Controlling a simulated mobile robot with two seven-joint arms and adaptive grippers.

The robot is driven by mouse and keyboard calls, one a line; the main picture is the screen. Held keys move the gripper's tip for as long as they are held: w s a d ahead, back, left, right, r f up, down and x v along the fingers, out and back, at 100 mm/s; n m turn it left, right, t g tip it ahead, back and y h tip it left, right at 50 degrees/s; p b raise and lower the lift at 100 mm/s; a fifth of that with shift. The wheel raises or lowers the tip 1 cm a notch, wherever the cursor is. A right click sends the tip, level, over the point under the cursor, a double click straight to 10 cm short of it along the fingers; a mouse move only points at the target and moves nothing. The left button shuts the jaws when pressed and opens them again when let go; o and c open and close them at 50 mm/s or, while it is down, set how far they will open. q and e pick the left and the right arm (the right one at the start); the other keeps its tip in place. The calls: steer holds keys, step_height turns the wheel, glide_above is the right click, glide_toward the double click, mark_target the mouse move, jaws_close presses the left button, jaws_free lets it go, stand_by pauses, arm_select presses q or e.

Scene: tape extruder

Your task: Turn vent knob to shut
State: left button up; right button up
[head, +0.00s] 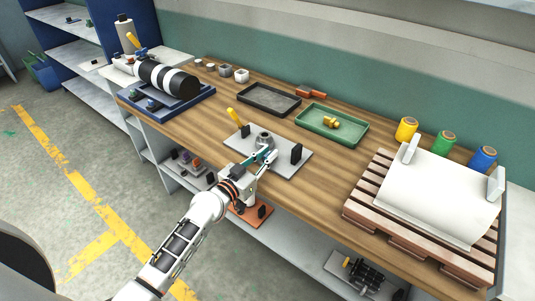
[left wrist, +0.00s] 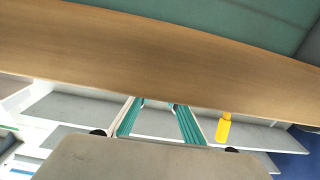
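A grey plate (head: 290,165) lies at the front edge of the wooden bench, mid-picture in the head view. On it stand a round grey fitting (head: 264,138), a yellow handle (head: 233,115) tilted up, and two upright black pieces, one at right (head: 297,153). I cannot tell which part is the vent knob. My left gripper (head: 264,157) is over the front of the plate, just in front of the grey fitting; contact cannot be made out. In the left wrist view its teal fingers (left wrist: 158,120) are apart with nothing clearly held. My right gripper is not in view.
A black and white roll (head: 168,78) sits on a blue base at left. A dark tray (head: 270,98) and a green tray (head: 332,124) with a brass part stand behind. A pallet (head: 365,206) with a white sheet and coloured spools are at right. Shelves lie below the bench.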

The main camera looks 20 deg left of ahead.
arm_select(q)
steer(key=shift+w+d, duration=0.1)
steer(key=shift+w, duration=0.1)
jaws_close()
steer(key=shift+y, duration=0.3)
steer(key=shift+d+r+n+t+y+p, duration=0.15)
steer(key=shift+n+t+y+p, duration=0.35)
steer(key=shift+n+y+p, duration=1.2)
steer(key=n+y+p, duration=0.1)
steer(key=y, duration=0.2)
steer(key=shift+p, duration=0.3)
steer(key=shift+n+y+p, duration=0.35)
steer(key=shift+n+y, duration=0.35)
steer(key=shift+y, duration=0.3)
